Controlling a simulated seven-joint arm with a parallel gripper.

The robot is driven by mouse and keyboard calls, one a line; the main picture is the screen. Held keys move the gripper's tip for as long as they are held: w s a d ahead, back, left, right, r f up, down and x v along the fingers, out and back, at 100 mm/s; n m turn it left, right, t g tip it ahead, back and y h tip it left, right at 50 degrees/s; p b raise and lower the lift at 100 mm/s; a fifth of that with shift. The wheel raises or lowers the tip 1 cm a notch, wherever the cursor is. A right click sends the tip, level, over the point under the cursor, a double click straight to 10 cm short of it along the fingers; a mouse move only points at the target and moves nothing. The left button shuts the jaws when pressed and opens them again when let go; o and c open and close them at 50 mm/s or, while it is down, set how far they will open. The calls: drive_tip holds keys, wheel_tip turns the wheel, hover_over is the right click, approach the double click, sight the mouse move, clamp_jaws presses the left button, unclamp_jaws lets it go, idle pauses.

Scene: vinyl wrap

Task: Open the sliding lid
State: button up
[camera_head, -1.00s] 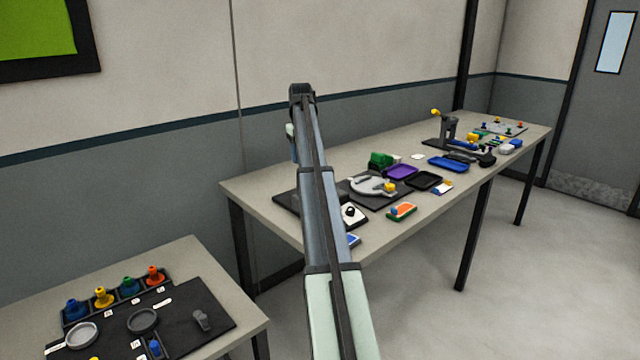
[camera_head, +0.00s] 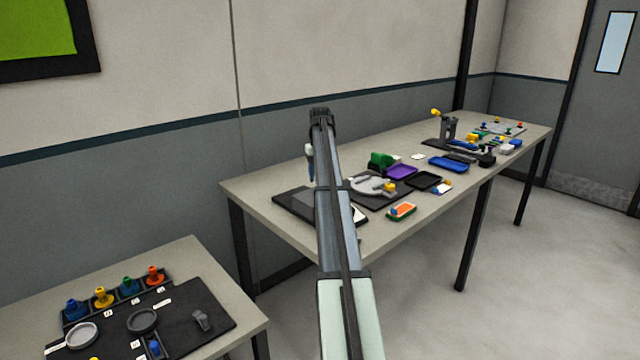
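I cannot pick out a sliding lid for certain. A dark flat mat (camera_head: 290,206) lies at the near left end of the long table, with a grey see-through or dark glossy part on it beside my arm. My arm covers the middle of this area. The end of my arm hangs down behind the forearm; a small part that may be my gripper (camera_head: 310,165) shows just left of it, above the mat. Its fingers are too small and hidden to read, and I cannot tell whether it touches anything.
On the long table (camera_head: 258,187) are a grey round fixture (camera_head: 366,186), a green block (camera_head: 381,160), a purple tray (camera_head: 402,171), a black tray (camera_head: 424,181), a blue tray (camera_head: 447,164) and an orange-edged block (camera_head: 402,211). A lower table (camera_head: 215,268) with coloured knobs stands at the left.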

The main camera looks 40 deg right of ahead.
drive_tip(key=shift+f, duration=1.85)
clamp_jaws()
